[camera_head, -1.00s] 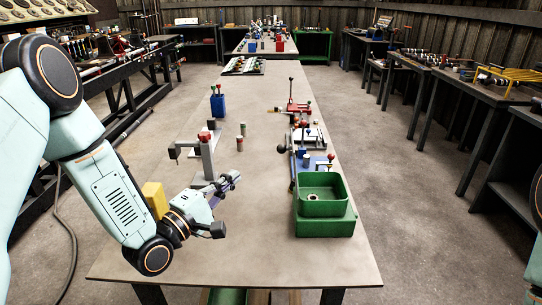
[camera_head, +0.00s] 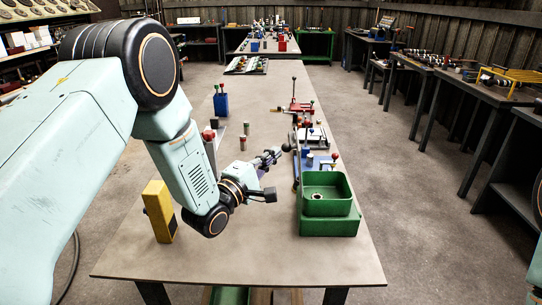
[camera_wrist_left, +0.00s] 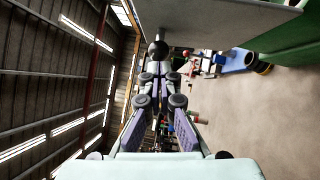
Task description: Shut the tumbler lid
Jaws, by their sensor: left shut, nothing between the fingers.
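The green tumbler (camera_head: 328,226) stands on the near right of the table, with a square open top and a small ring inside. Its lid (camera_head: 297,172) seems to stand upright, nearly edge-on, at the left side, with a black ball knob (camera_head: 286,147) near its top. In the left wrist view a grey panel (camera_wrist_left: 215,20), probably the lid, crosses the top, and the ball knob (camera_wrist_left: 157,48) shows just beyond the fingertips. My left gripper (camera_head: 272,156) is shut and empty, left of the lid and close to the knob; contact cannot be told. My right gripper is out of view.
A yellow block (camera_head: 159,211) stands left of my arm. Red and blue fixtures (camera_head: 296,106) line the right edge beyond the tumbler. The table front (camera_head: 200,262) is clear.

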